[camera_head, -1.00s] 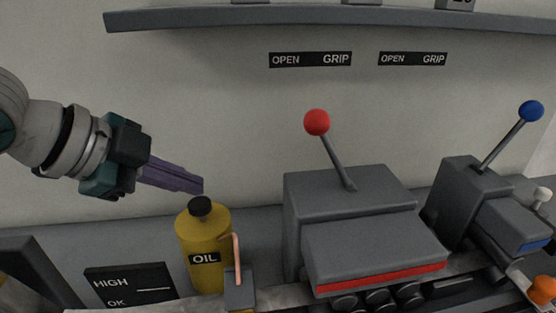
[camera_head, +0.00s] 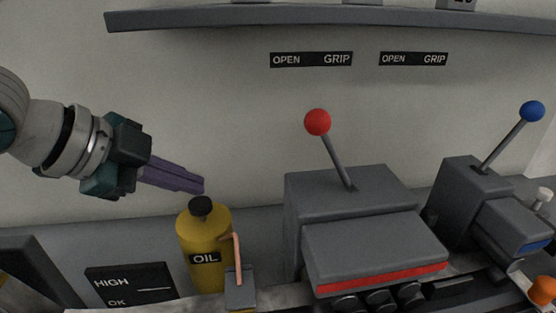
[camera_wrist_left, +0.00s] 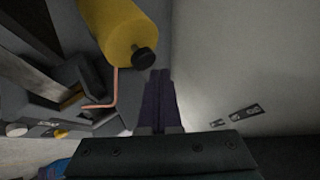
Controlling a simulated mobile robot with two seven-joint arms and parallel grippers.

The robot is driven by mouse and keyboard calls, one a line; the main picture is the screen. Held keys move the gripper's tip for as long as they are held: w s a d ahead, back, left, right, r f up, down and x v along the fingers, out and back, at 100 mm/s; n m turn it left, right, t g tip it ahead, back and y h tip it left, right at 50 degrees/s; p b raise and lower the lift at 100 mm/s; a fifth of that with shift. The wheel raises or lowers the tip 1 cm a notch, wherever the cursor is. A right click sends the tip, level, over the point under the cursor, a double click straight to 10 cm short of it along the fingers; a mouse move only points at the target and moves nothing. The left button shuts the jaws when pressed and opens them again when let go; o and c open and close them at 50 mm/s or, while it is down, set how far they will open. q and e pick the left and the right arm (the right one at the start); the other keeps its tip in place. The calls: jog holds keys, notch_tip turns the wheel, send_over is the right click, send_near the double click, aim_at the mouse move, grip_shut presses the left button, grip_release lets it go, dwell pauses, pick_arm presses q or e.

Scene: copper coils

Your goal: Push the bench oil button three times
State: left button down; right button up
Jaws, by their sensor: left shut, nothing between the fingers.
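The yellow oil bottle (camera_head: 205,238) stands upright on the bench, with a black label reading OIL and a black button cap (camera_head: 201,206) on top. In the left wrist view the bottle (camera_wrist_left: 104,28) is at the upper left, with its black cap (camera_wrist_left: 144,58) beside the fingertips. My left gripper (camera_head: 200,186) comes in from the left, its purple fingers shut and empty. In the head view the tips are just above the cap; I cannot tell whether they touch it. The gripper's fingers also show in the left wrist view (camera_wrist_left: 160,78). My right gripper is not in view.
A thin copper tube (camera_head: 237,258) runs beside the bottle. To the right stand a grey machine with a red-knobbed lever (camera_head: 317,122) and another with a blue knob (camera_head: 532,111). A sign (camera_head: 130,285) reading HIGH and OK is at the lower left. A shelf (camera_head: 330,17) runs above.

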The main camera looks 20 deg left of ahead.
aim_at(191, 206)
pick_arm(q)
jog(key=shift+f, duration=0.1)
dwell(0.4)
jog(key=shift+f, duration=0.35)
jog(key=shift+f+b, duration=0.65)
jog(key=shift+f, duration=0.3)
dwell(0.8)
dwell(0.3)
jog(key=shift+r+p, duration=1.35)
jog(key=shift+p, duration=0.15)
jog(key=shift+r, duration=0.1)
notch_tip(191, 206, up, 5)
jog(key=p, duration=0.5)
jog(key=shift+p, duration=0.3)
